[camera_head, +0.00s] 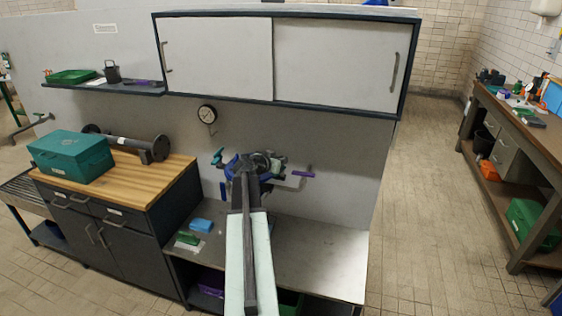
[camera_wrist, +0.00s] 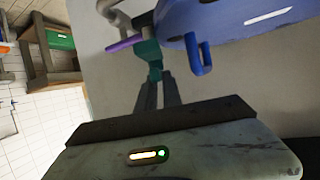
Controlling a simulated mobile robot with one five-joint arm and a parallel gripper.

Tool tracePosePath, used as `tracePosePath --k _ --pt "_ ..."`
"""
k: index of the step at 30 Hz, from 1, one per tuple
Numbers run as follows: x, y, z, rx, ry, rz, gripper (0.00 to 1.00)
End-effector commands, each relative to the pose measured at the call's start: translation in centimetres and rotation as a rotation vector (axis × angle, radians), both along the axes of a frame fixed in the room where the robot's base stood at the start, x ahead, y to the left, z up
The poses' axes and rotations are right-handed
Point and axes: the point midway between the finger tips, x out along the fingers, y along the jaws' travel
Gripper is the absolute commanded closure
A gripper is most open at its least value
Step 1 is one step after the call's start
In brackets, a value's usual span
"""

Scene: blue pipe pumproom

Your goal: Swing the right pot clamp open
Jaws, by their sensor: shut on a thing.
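The round blue pot (camera_head: 236,172) is fixed at the wall behind my arm, which hides part of it. In the wrist view its blue body (camera_wrist: 235,15) fills the top right, with a small blue lug (camera_wrist: 200,58) below. A teal handle (camera_wrist: 148,52), which looks like part of the right pot clamp, is beside the pot. My gripper (camera_wrist: 157,82) is shut on this teal handle. Another teal clamp part (camera_head: 217,157) shows at the pot's left. A purple lever (camera_head: 303,174) sticks out to the right and shows in the wrist view (camera_wrist: 124,43).
A steel bench (camera_head: 318,262) lies below the pot, with a blue block (camera_head: 201,225) on its left. A wall cabinet (camera_head: 335,62) hangs above. A wooden cabinet with a teal toolbox (camera_head: 72,157) is left. Open floor (camera_head: 425,215) lies to the right.

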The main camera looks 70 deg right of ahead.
Motion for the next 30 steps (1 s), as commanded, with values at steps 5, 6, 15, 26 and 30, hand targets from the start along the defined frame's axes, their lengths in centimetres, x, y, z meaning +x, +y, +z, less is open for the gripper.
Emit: tracePosePath --k 5,6,15,26,30 --pt "-0.28 0.17 -0.01 0.001 -0.002 0.119 1.00" --pt "-0.30 0.14 0.00 0.000 -0.001 0.142 1.00" --pt "-0.25 0.02 -0.02 0.001 -0.002 0.254 1.00" --pt "-0.19 -0.01 -0.05 0.002 -0.001 0.281 1.00" --pt "-0.20 -0.01 -0.05 0.002 0.000 0.280 1.00"
